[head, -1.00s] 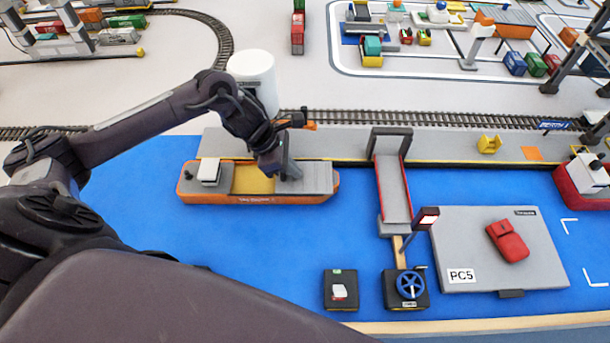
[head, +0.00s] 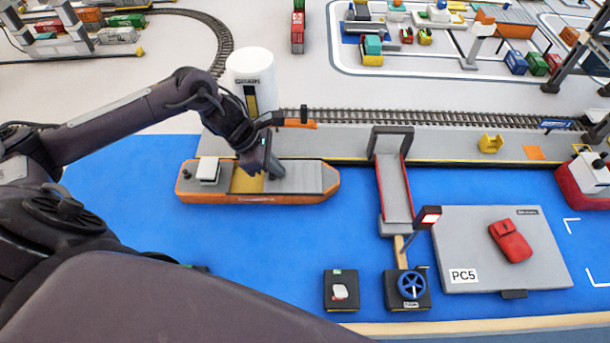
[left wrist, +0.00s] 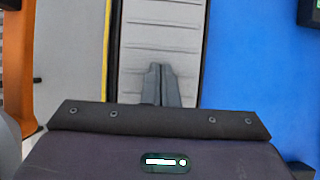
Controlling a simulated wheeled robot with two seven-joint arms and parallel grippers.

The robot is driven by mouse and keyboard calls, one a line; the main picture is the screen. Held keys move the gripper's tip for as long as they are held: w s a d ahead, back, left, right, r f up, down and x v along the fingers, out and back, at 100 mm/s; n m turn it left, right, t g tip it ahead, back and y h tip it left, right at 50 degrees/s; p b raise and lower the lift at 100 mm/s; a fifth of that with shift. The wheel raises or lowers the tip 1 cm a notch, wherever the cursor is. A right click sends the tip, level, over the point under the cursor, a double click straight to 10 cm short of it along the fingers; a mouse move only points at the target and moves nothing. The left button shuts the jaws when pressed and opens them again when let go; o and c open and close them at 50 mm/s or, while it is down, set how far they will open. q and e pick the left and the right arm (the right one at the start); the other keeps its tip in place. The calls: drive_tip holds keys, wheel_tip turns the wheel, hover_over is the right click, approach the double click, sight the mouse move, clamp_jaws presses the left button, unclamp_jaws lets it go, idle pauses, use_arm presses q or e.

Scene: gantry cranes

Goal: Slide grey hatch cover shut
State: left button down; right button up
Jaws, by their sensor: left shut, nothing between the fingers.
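The orange ship (head: 300,198) lies on the blue water beside the quay. Its grey ribbed hatch cover (head: 306,176) lies over the right part of the deck. The yellow hold (head: 244,183) shows open to the left of it. My left gripper (head: 277,173) is shut and empty, fingers pointing down at the left part of the cover. In the left wrist view, the shut fingers (left wrist: 161,84) stand over the grey ribbed cover (left wrist: 158,30); whether they touch it I cannot tell. The cover's near end is hidden by my gripper. My right gripper is not in view.
A white cylinder (head: 252,68) stands behind my left wrist. An orange-armed quay fitting (head: 300,124) is close behind the ship. A white block (head: 208,170) sits on the ship's left end. Open water lies in front of the ship.

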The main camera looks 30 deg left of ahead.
use_arm(q)
drive_tip(key=shift+s+a+b, duration=0.15)
drive_tip(key=shift+s+a, duration=0.25)
drive_tip(key=shift+a, duration=0.35)
drive_tip(key=shift+s+a+b, duration=0.2)
drive_tip(key=shift+s+a, duration=0.15)
drive_tip(key=shift+a, duration=0.45)
drive_tip(key=shift+s+a+b, duration=0.15)
drive_tip(key=shift+s+a, duration=0.25)
drive_tip(key=shift+a, duration=0.35)
drive_tip(key=shift+s+a, duration=0.4)
drive_tip(key=shift+a, duration=0.35)
drive_tip(key=shift+s+a, duration=0.35)
drive_tip(key=shift+a, duration=0.4)
drive_tip(key=shift+w+d, duration=0.1)
drive_tip(key=shift+d, duration=0.05)
drive_tip(key=shift+w+d+r+b, duration=0.2)
drive_tip(key=shift+d+b, duration=0.2)
wheel_tip(320, 180, up, 10)
drive_tip(key=p, duration=0.5)
